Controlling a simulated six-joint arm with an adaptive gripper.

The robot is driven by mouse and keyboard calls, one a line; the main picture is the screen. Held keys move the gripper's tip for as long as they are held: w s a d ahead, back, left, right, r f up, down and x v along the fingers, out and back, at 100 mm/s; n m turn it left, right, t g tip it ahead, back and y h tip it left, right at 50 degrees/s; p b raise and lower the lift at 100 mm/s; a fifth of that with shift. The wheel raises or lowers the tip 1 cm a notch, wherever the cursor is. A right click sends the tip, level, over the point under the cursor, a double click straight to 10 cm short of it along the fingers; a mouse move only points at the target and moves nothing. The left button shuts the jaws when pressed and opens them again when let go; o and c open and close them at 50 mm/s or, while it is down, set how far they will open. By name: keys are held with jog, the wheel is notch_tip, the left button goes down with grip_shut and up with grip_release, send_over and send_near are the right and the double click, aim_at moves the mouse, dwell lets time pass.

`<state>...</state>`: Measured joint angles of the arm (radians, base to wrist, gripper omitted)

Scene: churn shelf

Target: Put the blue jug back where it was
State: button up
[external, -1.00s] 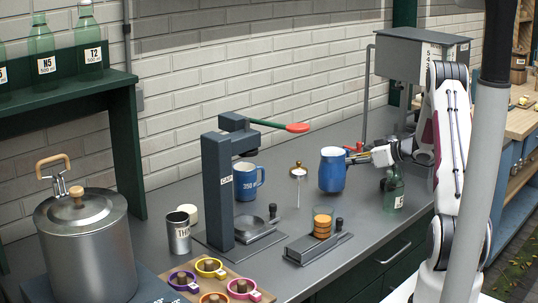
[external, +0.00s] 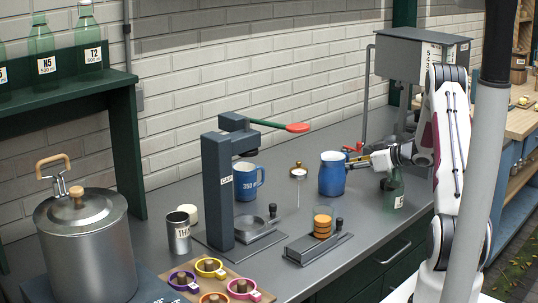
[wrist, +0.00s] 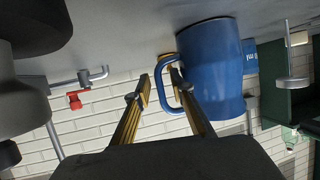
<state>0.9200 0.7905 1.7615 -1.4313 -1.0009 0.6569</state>
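The blue jug (external: 332,176) stands upright on the grey counter, to the right of the press, with its handle towards my gripper. In the wrist view the jug (wrist: 215,70) fills the upper middle, picture upside down. My gripper (wrist: 160,88) is open at the handle. One finger shows to the left of the handle, the other overlaps the handle loop by the jug's body; a gap shows between the left finger and the handle. In the external view my gripper (external: 362,160) is just right of the jug.
A blue mug (external: 249,183) labelled 350 stands by the press (external: 218,190). A green bottle (external: 393,188) stands close beneath my wrist. A thin stand (external: 298,180) is left of the jug, and a holder with orange discs (external: 322,232) is in front. A red-handled tap (wrist: 75,98) shows in the wrist view.

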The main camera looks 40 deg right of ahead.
jog(key=shift+r, duration=0.1)
jog(key=shift+v, duration=0.85)
jog(key=v, duration=1)
jog(key=shift+r, duration=0.2)
